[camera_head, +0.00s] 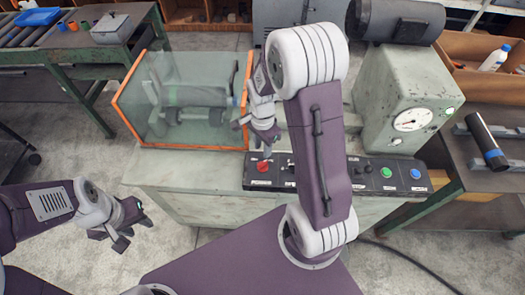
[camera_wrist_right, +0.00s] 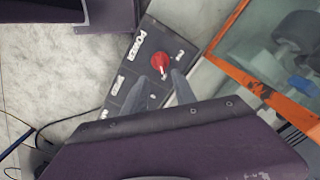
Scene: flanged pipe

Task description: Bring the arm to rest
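My right arm reaches up and over the bench in the head view, bent at the elbow. My right gripper (camera_head: 266,138) hangs above the left end of the black control panel (camera_head: 320,173), just above and behind the red knob (camera_head: 263,166). In the right wrist view the two fingers (camera_wrist_right: 159,88) are apart with nothing between them, and the red knob (camera_wrist_right: 160,62) shows just beyond them. Whether a finger touches the panel I cannot tell. My left gripper (camera_head: 130,225) is low at the left, over the floor, its fingers apart and empty.
A glass guard with an orange frame (camera_head: 180,147) stands close left of the right gripper; its frame edge (camera_wrist_right: 240,75) shows in the wrist view. A gauge housing (camera_head: 405,100) stands to the right. A dark pipe (camera_head: 487,142) lies on the right-hand table.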

